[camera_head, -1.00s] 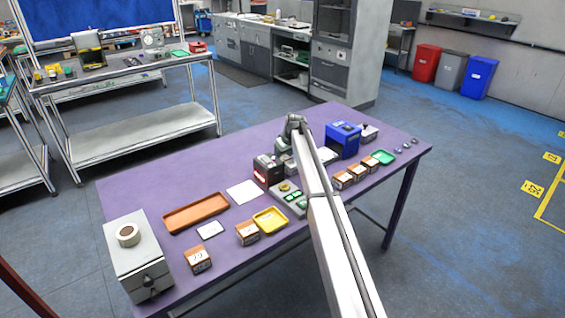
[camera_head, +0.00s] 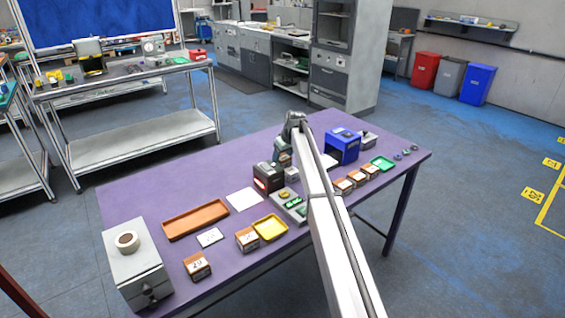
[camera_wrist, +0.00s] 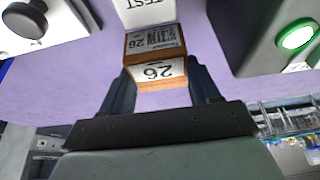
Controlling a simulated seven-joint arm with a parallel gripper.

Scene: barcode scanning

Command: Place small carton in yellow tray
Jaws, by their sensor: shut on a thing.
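In the wrist view a small brown carton (camera_wrist: 156,58) with white labels reading 26 sits between the fingers of my gripper (camera_wrist: 162,88). The gripper is shut on it. In the head view my gripper (camera_head: 283,152) is at the back of the purple table, near the black scanner box; the held carton cannot be made out there. Several more cartons (camera_head: 356,179) stand right of my arm.
A black scanner box with a red light (camera_head: 267,178) and a button panel (camera_head: 288,208) stand between gripper and yellow tray. A blue box (camera_head: 342,146), a green tray (camera_head: 383,163), a brown tray (camera_head: 195,219) and a grey cabinet (camera_head: 136,270) also occupy the table. The back left is clear.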

